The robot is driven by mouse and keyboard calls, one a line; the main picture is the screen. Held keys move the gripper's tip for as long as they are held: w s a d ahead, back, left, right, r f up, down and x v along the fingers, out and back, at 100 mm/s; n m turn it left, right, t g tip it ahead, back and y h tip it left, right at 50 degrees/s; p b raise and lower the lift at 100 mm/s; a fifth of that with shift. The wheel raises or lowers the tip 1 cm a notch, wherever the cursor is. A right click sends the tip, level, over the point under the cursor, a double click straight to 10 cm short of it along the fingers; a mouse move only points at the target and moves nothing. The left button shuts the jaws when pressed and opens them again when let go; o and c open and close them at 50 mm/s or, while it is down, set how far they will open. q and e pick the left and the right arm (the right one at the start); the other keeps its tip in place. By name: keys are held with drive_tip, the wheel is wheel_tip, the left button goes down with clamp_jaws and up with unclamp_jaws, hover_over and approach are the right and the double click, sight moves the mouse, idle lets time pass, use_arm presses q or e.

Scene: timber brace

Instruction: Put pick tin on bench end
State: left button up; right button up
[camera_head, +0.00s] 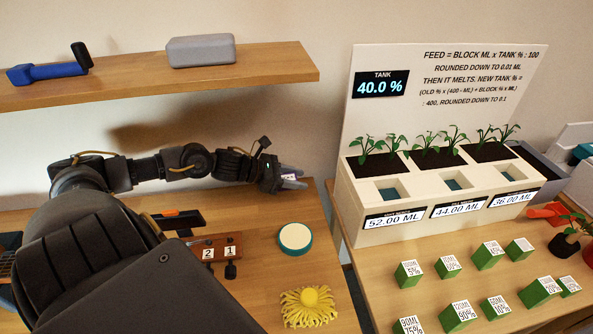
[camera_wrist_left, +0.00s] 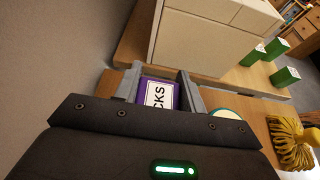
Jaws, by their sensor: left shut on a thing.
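The pick tin (camera_wrist_left: 159,93) is purple with a white label, of which the letters "CKS" show. My left gripper (camera_head: 292,178) is shut on it, with one finger on each side in the left wrist view (camera_wrist_left: 160,88). In the head view only a small pale bit of the tin shows between the fingers. The gripper is at the far right end of the wooden bench (camera_head: 262,262); I cannot tell whether the tin touches the wood. My right gripper is not in view.
A teal-rimmed round tin (camera_head: 295,238) and a yellow stringy brush (camera_head: 309,306) are on the bench. A planter (camera_head: 440,200) and several green blocks (camera_head: 490,257) stand on the right table. A shelf (camera_head: 270,68) hangs above.

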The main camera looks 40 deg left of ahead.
sight(296, 201)
use_arm(q)
wheel_tip(296, 201, down, 3)
drive_tip(key=shift+a+r, duration=0.1)
drive_tip(key=shift+r, duration=0.05)
drive_tip(key=shift+f, duration=0.35)
wheel_tip(296, 201, down, 3)
drive_tip(key=shift+f, duration=0.2)
drive_tip(key=shift+f, duration=0.1)
